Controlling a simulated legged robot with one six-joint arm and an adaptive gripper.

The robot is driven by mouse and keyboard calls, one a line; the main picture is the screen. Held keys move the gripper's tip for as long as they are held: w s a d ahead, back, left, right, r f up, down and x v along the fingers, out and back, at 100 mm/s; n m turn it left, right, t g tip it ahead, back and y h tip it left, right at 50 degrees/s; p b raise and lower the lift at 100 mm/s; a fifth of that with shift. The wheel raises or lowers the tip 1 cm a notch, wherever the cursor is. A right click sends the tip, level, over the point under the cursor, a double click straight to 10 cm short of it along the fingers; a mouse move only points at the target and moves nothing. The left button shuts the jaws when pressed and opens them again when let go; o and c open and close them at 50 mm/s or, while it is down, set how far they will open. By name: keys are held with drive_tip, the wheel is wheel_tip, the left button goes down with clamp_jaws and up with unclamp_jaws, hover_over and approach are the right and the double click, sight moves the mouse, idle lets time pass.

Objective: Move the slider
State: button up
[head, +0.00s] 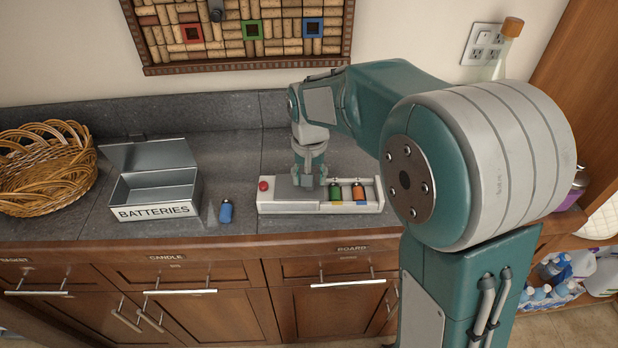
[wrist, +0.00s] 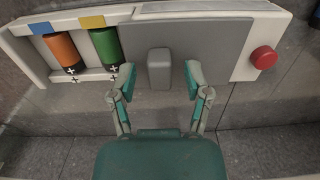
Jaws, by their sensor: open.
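The slider is a grey cover plate (wrist: 192,45) with a raised grey handle (wrist: 160,68), set on a white battery board. In the wrist view, my gripper (wrist: 160,82) is open, with one finger on each side of the handle and a gap on both sides. In the head view, my gripper (head: 309,182) is over the grey cover (head: 287,188) on the white board (head: 270,208). The handle is hidden there. An orange battery (wrist: 62,50) and a green battery (wrist: 106,46) lie in the uncovered slots. A red button (wrist: 263,58) is at the board's other end.
A blue battery (head: 226,211) lies on the grey counter left of the board. An open metal box labelled BATTERIES (head: 154,211) and a wicker basket (head: 45,165) stand further left. A cork board (head: 240,30) hangs on the wall behind.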

wheel_tip(320, 180, up, 12)
drive_tip(key=shift+f, duration=0.25)
idle(0.4)
drive_tip(key=s+d+t, duration=0.2)
drive_tip(key=s+d, duration=0.4)
drive_tip(key=s, duration=0.4)
drive_tip(key=s+d+t, duration=0.3)
drive_tip(key=s+d, duration=0.2)
drive_tip(key=s, duration=0.6)
drive_tip(key=shift+s+d+f+n+t, duration=0.3)
drive_tip(key=shift+d+f, duration=0.1)
drive_tip(key=shift+f, duration=0.05)
